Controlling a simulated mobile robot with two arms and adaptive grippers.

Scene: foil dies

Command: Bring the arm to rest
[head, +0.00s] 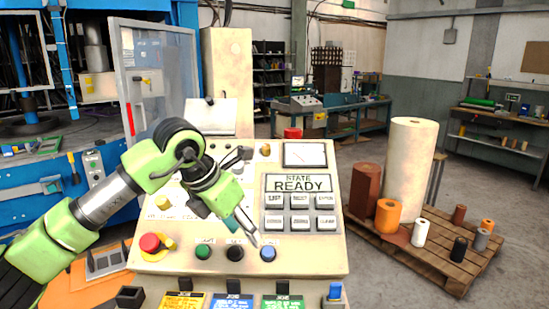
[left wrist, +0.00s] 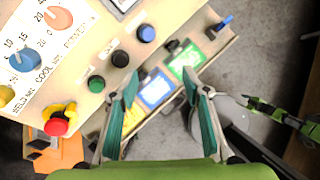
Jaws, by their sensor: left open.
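My left arm comes in from the left in the head view and reaches across a cream control panel (head: 300,256). My left gripper (head: 246,226) hangs in front of the panel, above its row of green, black and blue buttons. In the left wrist view the left gripper (left wrist: 162,112) has its two fingers spread apart with nothing between them. Beyond the fingers lie the panel's lower edge and colored labels. A green and black part at the right of the left wrist view looks like my right arm; its jaws are too small to read.
A red emergency button (head: 150,243) is at the panel's lower left, with the green button (head: 203,252) to its right. The panel display (head: 300,184) reads READY. A pallet (head: 455,262) with several rolls stands at right. Open floor lies between panel and pallet.

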